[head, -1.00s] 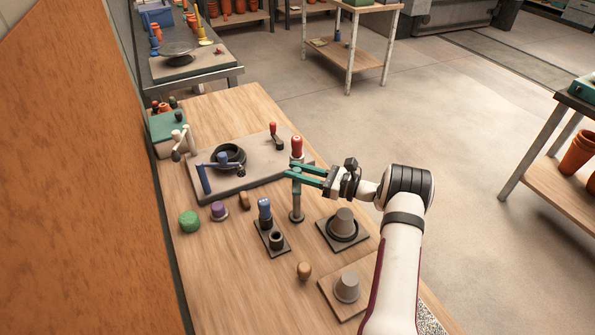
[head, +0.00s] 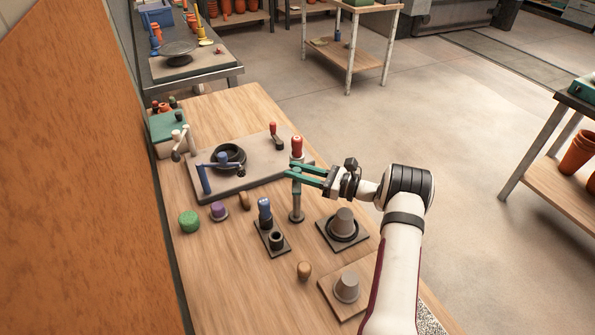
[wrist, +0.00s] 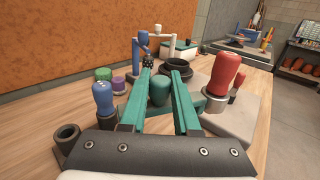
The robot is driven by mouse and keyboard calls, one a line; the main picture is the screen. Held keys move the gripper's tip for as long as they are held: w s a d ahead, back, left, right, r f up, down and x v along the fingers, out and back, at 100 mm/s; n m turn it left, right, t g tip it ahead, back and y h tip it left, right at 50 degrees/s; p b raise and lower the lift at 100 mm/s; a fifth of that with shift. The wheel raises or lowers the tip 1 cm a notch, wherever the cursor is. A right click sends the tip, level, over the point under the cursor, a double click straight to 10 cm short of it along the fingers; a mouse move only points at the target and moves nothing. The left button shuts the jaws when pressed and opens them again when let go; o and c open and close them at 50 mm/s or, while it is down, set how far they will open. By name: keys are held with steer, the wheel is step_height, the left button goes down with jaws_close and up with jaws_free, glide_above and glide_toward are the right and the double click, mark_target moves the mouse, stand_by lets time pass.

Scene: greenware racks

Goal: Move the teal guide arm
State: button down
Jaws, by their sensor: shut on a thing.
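The teal guide arm shows in the wrist view as a round teal knob (wrist: 160,92) with a teal bar under it. In the head view its teal top (head: 296,179) stands on an upright grey post (head: 297,206), partly hidden by my fingers. My gripper (head: 289,169) has long teal fingers and reaches in from the right at the post's top. In the wrist view the fingers (wrist: 161,73) lie on either side of the knob, shut on it. The contact faces are hard to see.
A red-handled piece (head: 297,147) stands close behind my fingers. A blue-handled piece (head: 265,209) stands to the left in front. A grey board (head: 250,178) carries a dark ring (head: 229,156) and a blue swing arm (head: 204,180).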

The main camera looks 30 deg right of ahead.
steer(key=shift+s+d+m+t+h, duration=0.1)
steer(key=shift+s+m+t+h, duration=0.05)
steer(key=shift+m+t+h, duration=0.3)
steer(key=shift+s+d+m+t+h, duration=0.25)
steer(key=shift+s+m+h, duration=0.25)
steer(key=shift+m+h, duration=2.1)
steer(key=shift+s+d+m+t+h, duration=0.35)
steer(key=shift+m+h, duration=1.15)
steer(key=shift+h, duration=2.05)
steer(key=shift+s+d+m+t+h, duration=0.1)
steer(key=shift+s+m+t+h, duration=0.4)
steer(key=shift+m+h, duration=2.1)
steer(key=shift+s+g+h, duration=0.3)
steer(key=shift+g+h, duration=0.25)
steer(key=shift+h, duration=0.65)
steer(key=c, duration=0.6)
jaws_free()
steer(key=shift+c, duration=0.2)
